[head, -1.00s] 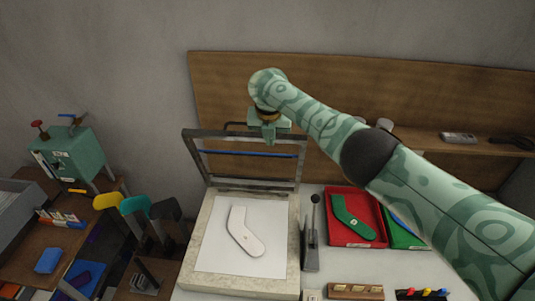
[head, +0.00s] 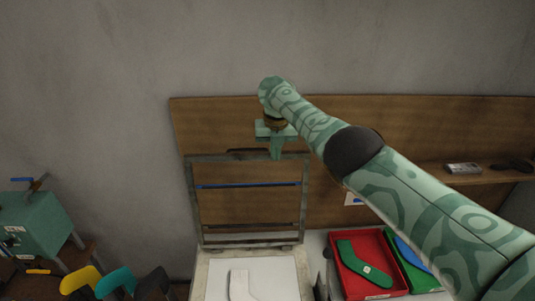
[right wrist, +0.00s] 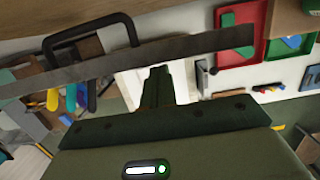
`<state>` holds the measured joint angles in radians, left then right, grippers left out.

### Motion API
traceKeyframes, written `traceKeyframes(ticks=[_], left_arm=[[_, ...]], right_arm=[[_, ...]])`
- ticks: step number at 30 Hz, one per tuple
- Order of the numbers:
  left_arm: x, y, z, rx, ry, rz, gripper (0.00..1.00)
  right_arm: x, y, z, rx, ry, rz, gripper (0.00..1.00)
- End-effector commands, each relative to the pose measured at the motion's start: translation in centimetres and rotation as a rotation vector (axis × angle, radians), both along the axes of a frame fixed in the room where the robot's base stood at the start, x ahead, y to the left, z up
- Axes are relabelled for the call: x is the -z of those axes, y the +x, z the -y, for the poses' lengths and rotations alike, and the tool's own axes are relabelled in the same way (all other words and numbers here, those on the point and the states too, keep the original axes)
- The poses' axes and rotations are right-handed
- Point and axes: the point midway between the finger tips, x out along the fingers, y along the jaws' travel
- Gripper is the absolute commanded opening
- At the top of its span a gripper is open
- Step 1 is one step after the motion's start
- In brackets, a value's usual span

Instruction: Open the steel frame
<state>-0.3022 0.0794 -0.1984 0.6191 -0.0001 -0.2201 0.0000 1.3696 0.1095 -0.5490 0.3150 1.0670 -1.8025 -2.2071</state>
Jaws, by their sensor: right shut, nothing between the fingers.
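The steel frame (head: 194,205) stands raised, close to upright, at the back edge of the pale base (head: 203,275) in the head view. A blue strip crosses its upper part. In the right wrist view, a grey bar of the frame (right wrist: 190,46) runs across in front of my fingers, with its black handle (right wrist: 88,50) at upper left. My right gripper (head: 277,153) points down at the frame's top rail, right of the handle. Its fingers (right wrist: 157,85) are shut and empty; I cannot tell whether they touch the rail. My left gripper is not in view.
A white sock shape (head: 241,285) lies on the base. A red tray (head: 374,292) with a green sock shape stands to the right. A wooden board (head: 400,125) with a shelf is behind the frame. A green machine (head: 35,222) stands at far left.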

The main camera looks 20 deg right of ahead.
Motion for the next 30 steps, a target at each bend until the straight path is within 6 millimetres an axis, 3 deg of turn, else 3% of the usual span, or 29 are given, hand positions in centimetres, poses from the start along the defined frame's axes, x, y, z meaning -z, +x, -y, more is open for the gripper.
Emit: traceKeyframes(ticks=[3,12,16,20,30], left_arm=[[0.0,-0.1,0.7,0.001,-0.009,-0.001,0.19],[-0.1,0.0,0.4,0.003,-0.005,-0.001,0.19],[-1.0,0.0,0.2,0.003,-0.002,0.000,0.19],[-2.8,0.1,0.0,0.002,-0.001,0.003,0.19],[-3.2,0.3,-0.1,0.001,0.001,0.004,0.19]], right_arm=[[-0.1,0.0,0.1,0.000,0.000,0.002,0.00],[-0.1,0.0,0.0,0.001,0.000,0.002,0.00],[-1.3,-0.1,-0.1,0.000,0.002,0.003,0.00],[-4.0,-0.4,-0.2,-0.003,0.003,0.006,0.00],[-12.5,-1.7,-0.7,-0.001,0.003,0.005,0.00]])
